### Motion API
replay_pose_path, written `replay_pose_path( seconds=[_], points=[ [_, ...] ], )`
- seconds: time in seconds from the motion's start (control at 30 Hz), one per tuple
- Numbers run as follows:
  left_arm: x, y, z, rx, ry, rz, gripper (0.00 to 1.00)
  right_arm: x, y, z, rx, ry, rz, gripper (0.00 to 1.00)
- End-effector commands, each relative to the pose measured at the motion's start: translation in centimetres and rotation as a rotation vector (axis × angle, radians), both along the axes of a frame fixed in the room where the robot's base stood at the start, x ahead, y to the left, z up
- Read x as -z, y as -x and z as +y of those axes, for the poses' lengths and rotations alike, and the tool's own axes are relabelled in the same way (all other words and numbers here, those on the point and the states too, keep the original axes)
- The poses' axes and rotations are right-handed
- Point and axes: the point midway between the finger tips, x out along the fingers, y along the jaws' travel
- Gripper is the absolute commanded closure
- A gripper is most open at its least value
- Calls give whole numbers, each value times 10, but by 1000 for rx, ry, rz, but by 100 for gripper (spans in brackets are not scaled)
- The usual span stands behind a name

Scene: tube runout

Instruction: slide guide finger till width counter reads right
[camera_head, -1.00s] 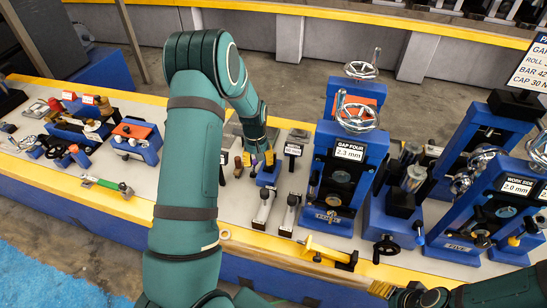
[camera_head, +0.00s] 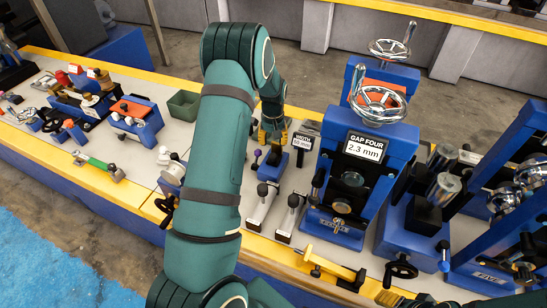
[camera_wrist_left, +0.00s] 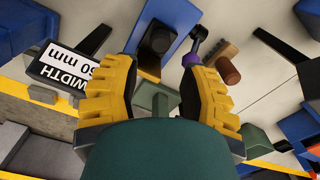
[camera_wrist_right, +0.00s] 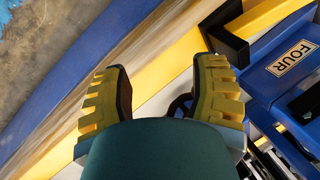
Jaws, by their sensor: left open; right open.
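The width counter (camera_head: 302,142) is a small white-faced sign on a dark post; it also shows upside down in the left wrist view (camera_wrist_left: 68,68). Its two-digit mm figure is too small to read surely. Beside it is a blue block (camera_head: 268,172) with a black knob (camera_wrist_left: 158,40); I cannot tell if this is the guide finger. A purple-collared lever (camera_wrist_left: 194,52) stands beside it. My left gripper (camera_wrist_left: 158,80) is open and empty, its fingers either side of the knob's line in view, apparently apart from it. My right gripper (camera_wrist_right: 163,95) is open and empty above the bench's front edge.
The gap four stand (camera_head: 365,180), reading 2.3 mm, rises right of the counter with handwheels on top. Two grey slides with black knobs (camera_head: 290,218) lie in front. A yellow bar (camera_head: 330,264) lies along the front edge.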

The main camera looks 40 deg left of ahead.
Motion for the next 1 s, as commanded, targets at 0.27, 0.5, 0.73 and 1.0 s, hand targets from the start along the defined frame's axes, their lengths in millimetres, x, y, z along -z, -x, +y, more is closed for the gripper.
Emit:
replay_pose_path(
  seconds=[0.27,0.5,0.73,1.0],
  points=[
    [55,1,1,-1,0,1,57,9,3,1,-5,-2,7,41],
    [80,0,0,0,0,1,57,12,4,1,-7,-2,9,41],
    [85,0,0,-1,-1,-1,57,12,4,1,-7,-2,10,41],
    [84,0,0,-1,-1,-1,92,12,4,1,-7,-2,10,41]
  ],
)
